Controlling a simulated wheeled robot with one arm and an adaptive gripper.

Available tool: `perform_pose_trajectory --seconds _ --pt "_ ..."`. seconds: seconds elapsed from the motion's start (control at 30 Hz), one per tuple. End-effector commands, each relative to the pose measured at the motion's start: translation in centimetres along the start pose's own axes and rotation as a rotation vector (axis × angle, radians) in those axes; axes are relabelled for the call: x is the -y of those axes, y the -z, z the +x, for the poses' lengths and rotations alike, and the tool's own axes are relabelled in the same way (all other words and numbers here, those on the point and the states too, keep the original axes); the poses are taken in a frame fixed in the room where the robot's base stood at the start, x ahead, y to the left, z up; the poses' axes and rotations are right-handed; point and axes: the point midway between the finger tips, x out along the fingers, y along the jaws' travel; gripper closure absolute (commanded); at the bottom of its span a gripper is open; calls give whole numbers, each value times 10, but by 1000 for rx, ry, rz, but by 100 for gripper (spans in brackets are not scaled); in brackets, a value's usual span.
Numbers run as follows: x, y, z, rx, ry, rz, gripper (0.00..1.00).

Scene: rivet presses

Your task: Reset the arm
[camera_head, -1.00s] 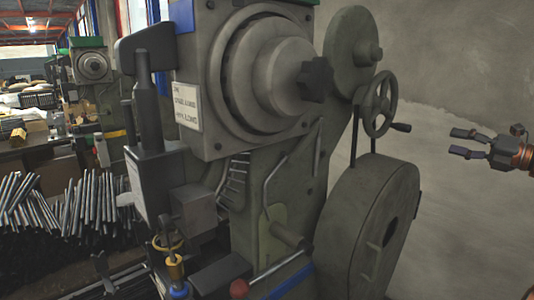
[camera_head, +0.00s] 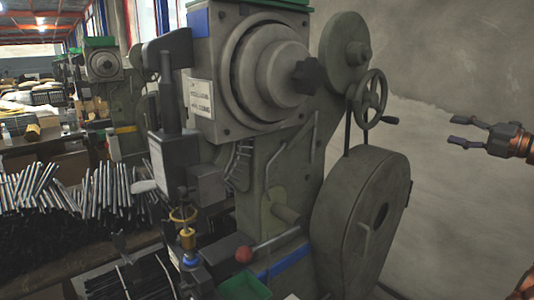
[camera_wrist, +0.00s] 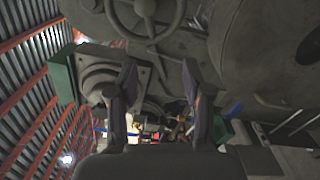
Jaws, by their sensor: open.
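My gripper (camera_head: 468,130) is at the right of the head view, in front of the bare wall and to the right of the rivet press. It is open with nothing between its fingers. In the wrist view my gripper (camera_wrist: 160,100) shows its two fingers spread apart, with the press machinery beyond them. The large grey-green rivet press (camera_head: 268,120) stands in the middle of the head view. Its handwheel (camera_head: 368,98) and big round guard (camera_head: 350,225) are on the side nearest my gripper, with a gap between.
Bundles of metal rods (camera_head: 100,190) lie at the left beside the press. A second press (camera_head: 103,65) stands farther back. A green tray (camera_head: 245,287) and a red knob (camera_head: 243,254) sit low at the front. Free space lies along the wall (camera_head: 460,210).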

Motion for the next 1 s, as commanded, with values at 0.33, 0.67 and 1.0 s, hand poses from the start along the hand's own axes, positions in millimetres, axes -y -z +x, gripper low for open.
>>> perform_pose_trajectory --seconds 0.33,0.67,1.0 --pt "-28 -11 53 0 24 383 50" --pt "-40 16 123 -12 135 859 50" --pt "-45 92 183 1 334 1294 50"
